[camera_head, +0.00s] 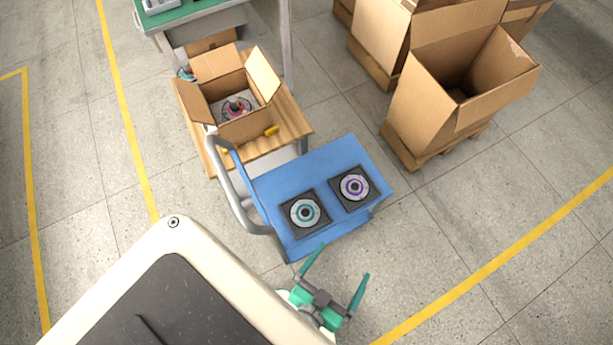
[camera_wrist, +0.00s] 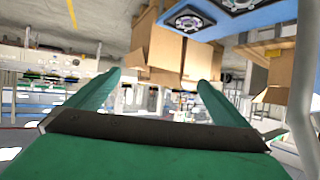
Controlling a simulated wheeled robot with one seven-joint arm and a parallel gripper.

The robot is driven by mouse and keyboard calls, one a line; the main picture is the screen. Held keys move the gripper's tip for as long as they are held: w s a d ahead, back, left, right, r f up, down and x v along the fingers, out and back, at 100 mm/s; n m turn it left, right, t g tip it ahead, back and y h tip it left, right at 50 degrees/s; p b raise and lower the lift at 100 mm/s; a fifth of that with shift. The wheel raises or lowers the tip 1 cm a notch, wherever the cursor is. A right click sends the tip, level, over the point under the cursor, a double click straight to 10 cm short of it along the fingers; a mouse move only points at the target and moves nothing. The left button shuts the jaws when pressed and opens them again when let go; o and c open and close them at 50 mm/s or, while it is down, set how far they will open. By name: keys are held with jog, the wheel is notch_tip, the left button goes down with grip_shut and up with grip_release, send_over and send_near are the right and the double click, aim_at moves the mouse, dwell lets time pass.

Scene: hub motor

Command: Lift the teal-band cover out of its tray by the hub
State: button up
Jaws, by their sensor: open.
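The teal-band cover (camera_head: 305,212) lies in a square black tray (camera_head: 289,223) on the blue cart top, in the head view. Its pale disc has a teal ring and a dark centre hub. My gripper (camera_head: 342,264) is open and empty, below and right of the cart in the picture, apart from the cover. In the wrist view my two green fingers (camera_wrist: 160,80) are spread with nothing between them. Two trayed covers show at that view's top edge, one cut off; I cannot tell which is the teal one.
A purple-band cover (camera_head: 354,186) lies in a second black tray beside it. The blue cart (camera_head: 300,174) has a grey handle at its left. An open carton (camera_head: 246,130) with a pink-and-white part stands on a wooden table behind. Large cartons (camera_head: 440,105) stand at upper right. Floor at right is clear.

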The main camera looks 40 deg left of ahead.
jog(key=w+a+f+n+g+y, duration=0.1)
jog(key=w+a+f+g, duration=0.25)
jog(key=f, duration=0.55)
jog(key=n+g+h, duration=0.2)
jog(key=n+g, duration=0.3)
jog(key=g, duration=0.5)
send_over(305, 214)
notch_tip(305, 214, down, 5)
jog(key=shift+t, duration=0.25)
notch_tip(305, 214, down, 10)
jog(key=shift+f, duration=0.1)
jog(key=shift+w, duration=0.1)
jog(key=c, duration=1)
